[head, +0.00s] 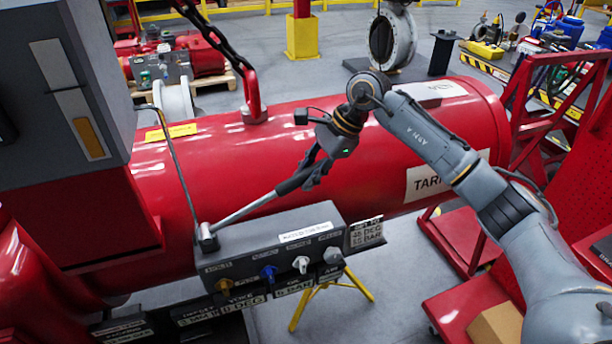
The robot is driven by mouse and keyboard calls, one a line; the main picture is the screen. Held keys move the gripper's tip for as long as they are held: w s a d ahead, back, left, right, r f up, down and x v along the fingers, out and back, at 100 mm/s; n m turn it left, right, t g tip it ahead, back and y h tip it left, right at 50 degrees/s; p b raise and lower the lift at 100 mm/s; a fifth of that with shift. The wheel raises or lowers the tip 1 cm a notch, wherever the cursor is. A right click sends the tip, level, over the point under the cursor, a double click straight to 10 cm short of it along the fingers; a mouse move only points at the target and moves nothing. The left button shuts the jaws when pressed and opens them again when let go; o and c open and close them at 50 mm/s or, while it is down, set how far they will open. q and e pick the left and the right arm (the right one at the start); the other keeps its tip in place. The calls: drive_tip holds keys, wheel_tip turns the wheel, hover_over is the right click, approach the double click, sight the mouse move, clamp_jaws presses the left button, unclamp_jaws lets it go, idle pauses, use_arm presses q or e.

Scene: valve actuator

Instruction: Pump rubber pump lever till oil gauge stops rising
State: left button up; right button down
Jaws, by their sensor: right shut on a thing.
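The pump lever (245,210) is a metal rod with a black rubber grip (290,183). It rises to the right from a pivot at the left end of a grey control block (270,252). My right gripper (312,172) is shut on the upper end of the black grip, which its fingers partly hide. A tall sight strip, pale above (54,66) and orange-yellow at its lower end (89,138), is on the grey cabinet at the left; it looks like the oil gauge. My left gripper is out of view.
A large red horizontal cylinder (410,135) lies behind the lever. Several coloured knobs sit on the block's front, including a blue one (268,272). A yellow stand (335,287) is below. A red frame (548,90) stands at the right.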

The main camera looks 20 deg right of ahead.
sight(317, 218)
drive_tip(key=f+y+b, duration=0.1)
drive_tip(key=f+b, duration=0.2)
drive_tip(key=b, duration=0.2)
drive_tip(key=d+f+y+b, duration=0.1)
drive_tip(key=f+y+b, duration=0.1)
drive_tip(key=f+b, duration=0.2)
drive_tip(key=d+f+y+b, duration=0.1)
drive_tip(key=f+b, duration=0.3)
drive_tip(key=b, duration=0.2)
drive_tip(key=shift+d+f+y, duration=0.1)
drive_tip(key=shift+f+y, duration=0.15)
drive_tip(key=shift+y, duration=0.15)
drive_tip(key=shift+r, duration=0.1)
drive_tip(key=c, duration=1.1)
unclamp_jaws()
drive_tip(key=shift+r, duration=0.1)
drive_tip(key=shift+d+r, duration=0.1)
drive_tip(key=v, duration=1.1)
drive_tip(key=shift+d, duration=0.35)
